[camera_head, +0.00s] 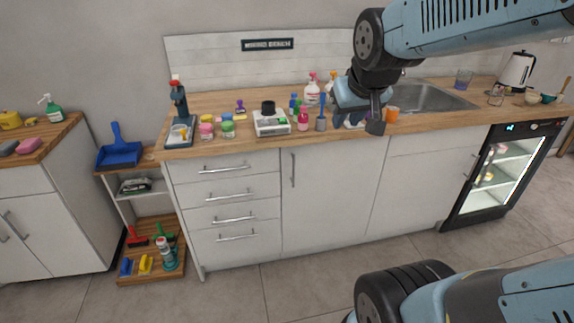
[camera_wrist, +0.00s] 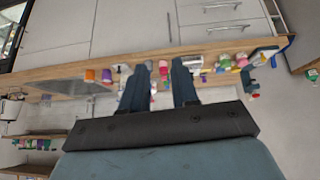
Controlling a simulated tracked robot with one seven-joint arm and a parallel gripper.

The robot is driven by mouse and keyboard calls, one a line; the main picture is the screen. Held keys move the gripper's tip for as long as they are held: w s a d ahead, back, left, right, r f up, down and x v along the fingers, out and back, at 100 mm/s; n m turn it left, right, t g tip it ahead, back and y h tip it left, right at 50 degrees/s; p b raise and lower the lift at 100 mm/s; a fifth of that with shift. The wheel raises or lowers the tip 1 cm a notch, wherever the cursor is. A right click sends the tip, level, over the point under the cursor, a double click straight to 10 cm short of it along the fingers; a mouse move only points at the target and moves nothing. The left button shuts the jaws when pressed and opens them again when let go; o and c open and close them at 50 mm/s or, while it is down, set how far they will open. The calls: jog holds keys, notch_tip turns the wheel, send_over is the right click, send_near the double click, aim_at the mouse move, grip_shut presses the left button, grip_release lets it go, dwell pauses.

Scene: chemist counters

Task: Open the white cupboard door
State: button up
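The white cupboard door (camera_head: 330,200) is shut, under the wooden counter and right of a stack of drawers. Its vertical metal handle (camera_head: 292,170) is at the door's upper left. The door also shows upside down in the wrist view (camera_wrist: 130,30), with the handle (camera_wrist: 168,27) at its right edge. My gripper (camera_head: 357,122) is in front of the counter edge, above and right of the handle, touching neither door nor handle. In the wrist view my gripper (camera_wrist: 161,78) has its two dark fingers apart with nothing held between them.
Bottles, jars and a scale (camera_head: 272,124) stand along the wooden counter, with an orange cup (camera_head: 392,114) near my gripper. White drawers (camera_head: 222,190) are left of the door. A plain white panel (camera_head: 405,190) and a lit glass-door fridge (camera_head: 505,170) are right. The floor in front is clear.

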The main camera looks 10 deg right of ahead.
jog(key=w+d+f+n+t, duration=0.1)
jog(key=w+f, duration=0.2)
jog(key=w, duration=0.5)
jog(key=w+d+f+t, duration=0.1)
jog(key=w+f, duration=0.3)
jog(key=w, duration=0.4)
jog(key=n+t+y, duration=0.1)
jog(key=t+y, duration=0.3)
jog(key=t, duration=0.5)
send_over(293, 182)
jog(key=f, duration=3.5)
jog(key=shift+w+d+f, duration=0.1)
jog(key=shift+w+d, duration=0.05)
jog(key=shift+w, duration=0.15)
grip_shut()
